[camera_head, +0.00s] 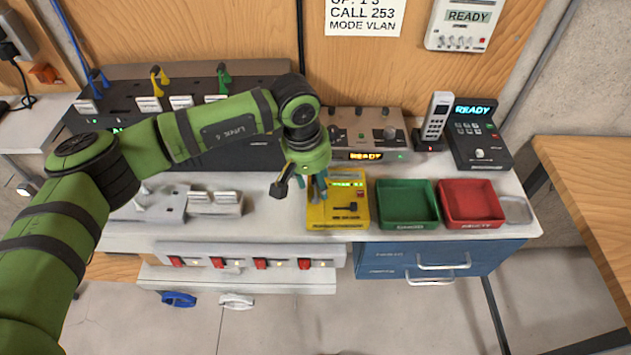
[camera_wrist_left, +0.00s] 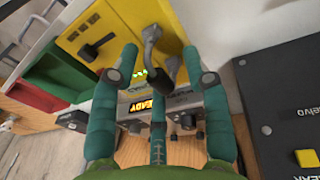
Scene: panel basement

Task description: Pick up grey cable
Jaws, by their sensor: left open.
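My left gripper (camera_head: 316,188) is over the yellow tester box (camera_head: 350,214), its teal fingers pointing down. In the left wrist view the fingers of the open gripper (camera_wrist_left: 160,52) spread on both sides of a small grey curved piece (camera_wrist_left: 151,40) that stands against the face of the yellow box (camera_wrist_left: 110,22). It may be the plug end of the grey cable; I cannot tell for sure. The fingers do not clearly touch it. In the head view the gripper mostly hides it. My right gripper is not in view.
A green tray (camera_head: 408,226) and a red tray (camera_head: 472,222) stand right of the yellow box. Behind it is a grey device with knobs (camera_head: 390,134). A cordless phone (camera_head: 437,117) stands at the back right. Blue (camera_head: 98,80), yellow (camera_head: 158,76) and green (camera_head: 223,76) plugs sit on the back panel.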

